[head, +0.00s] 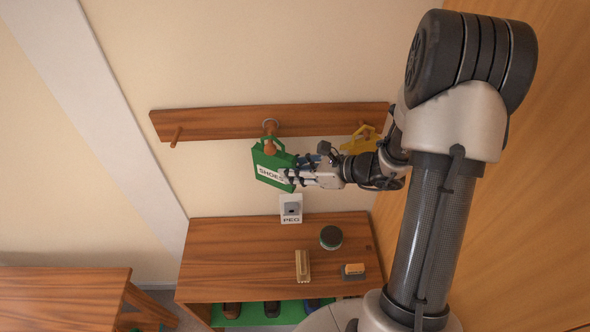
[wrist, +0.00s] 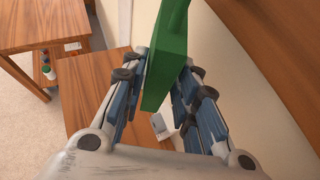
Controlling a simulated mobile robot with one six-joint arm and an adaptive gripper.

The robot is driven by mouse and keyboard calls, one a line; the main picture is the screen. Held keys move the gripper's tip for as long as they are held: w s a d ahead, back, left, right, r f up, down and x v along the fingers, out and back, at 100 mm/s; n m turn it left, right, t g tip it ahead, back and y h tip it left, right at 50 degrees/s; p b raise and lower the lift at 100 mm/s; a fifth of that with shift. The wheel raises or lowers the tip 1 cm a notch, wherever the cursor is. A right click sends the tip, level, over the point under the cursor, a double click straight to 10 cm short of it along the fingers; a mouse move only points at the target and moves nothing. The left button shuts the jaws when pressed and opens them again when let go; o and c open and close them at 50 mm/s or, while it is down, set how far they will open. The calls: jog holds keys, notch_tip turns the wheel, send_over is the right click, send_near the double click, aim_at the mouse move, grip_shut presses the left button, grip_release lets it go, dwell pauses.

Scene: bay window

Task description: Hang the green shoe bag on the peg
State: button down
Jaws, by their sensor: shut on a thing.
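The green shoe bag (head: 262,160), with a white label reading SHOES, is up at the wall just below the wooden peg rail (head: 215,121). My gripper (head: 289,177) is shut on its lower right side, and the bag is slightly tilted. In the wrist view the green bag (wrist: 166,65) stands between the fingers. The middle peg (head: 270,129), with a pale ring behind it, overlaps the top of the bag's handle. I cannot tell whether the handle is around the peg or in front of it.
A yellow bag (head: 361,138) is at the rail's right, partly behind my arm. The left peg (head: 176,137) is bare. Below are a PEG card (head: 291,209) and a wooden bench (head: 225,260) with a round dark tin (head: 331,237) and brushes (head: 302,266).

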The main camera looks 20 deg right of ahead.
jog(key=c, duration=1.2)
grip_release()
jog(key=v, duration=0.8)
jog(key=s+a+f+n+g+b, duration=0.2)
jog(key=s+a+n+g+b, duration=0.4)
jog(key=s+a+n+b, duration=0.5)
jog(key=s+f+n+h+b, duration=0.1)
jog(key=s+n+h+b, duration=0.1)
jog(key=n, duration=0.3)
jog(key=s+f+n+t+h+b, duration=0.1)
jog(key=s+f+n+h+b, duration=0.1)
jog(key=n, duration=0.4)
jog(key=s+f+n+h+b, duration=0.1)
jog(key=s+n+h+b, duration=0.3)
jog(key=s+n, duration=0.1)
jog(key=shift+s+d+f+n+t, duration=0.2)
jog(key=shift+d+n+t, duration=0.1)
jog(key=shift+t, duration=0.1)
